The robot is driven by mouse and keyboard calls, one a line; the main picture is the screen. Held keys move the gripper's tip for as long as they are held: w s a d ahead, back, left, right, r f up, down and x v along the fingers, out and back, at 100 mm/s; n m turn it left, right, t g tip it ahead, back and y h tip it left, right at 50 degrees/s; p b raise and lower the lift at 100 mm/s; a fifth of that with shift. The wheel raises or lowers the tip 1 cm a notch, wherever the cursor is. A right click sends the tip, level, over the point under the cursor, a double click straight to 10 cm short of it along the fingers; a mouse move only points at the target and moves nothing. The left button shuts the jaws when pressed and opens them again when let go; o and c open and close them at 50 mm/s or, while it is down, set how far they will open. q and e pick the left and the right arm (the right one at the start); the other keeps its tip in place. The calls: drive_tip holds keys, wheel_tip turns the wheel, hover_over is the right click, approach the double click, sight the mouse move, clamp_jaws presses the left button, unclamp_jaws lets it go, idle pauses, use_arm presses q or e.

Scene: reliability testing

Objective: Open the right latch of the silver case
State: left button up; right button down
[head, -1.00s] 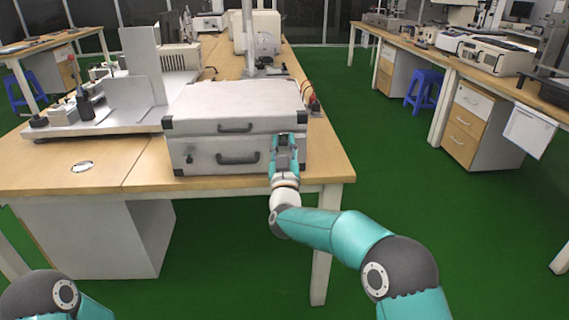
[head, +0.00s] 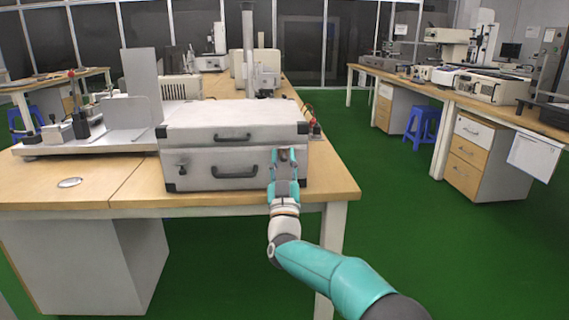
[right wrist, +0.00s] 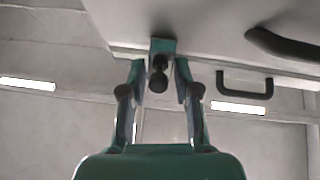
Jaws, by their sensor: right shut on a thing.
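The silver case (head: 205,142) lies shut on the wooden table's front edge, with black corners and black handles on its front. Its left latch (head: 182,168) shows as a small dark knob. My left gripper is out of view.
A metal stand (head: 125,115) is on the table left of the case. Small red and dark items (head: 313,124) are just behind its right end. Green floor lies to the right.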

drive_tip(key=shift+d+f, duration=0.1)
drive_tip(key=shift+d, duration=0.05)
drive_tip(key=c, duration=1.1)
unclamp_jaws()
drive_tip(key=v, duration=1.2)
drive_tip(key=shift+f, duration=0.1)
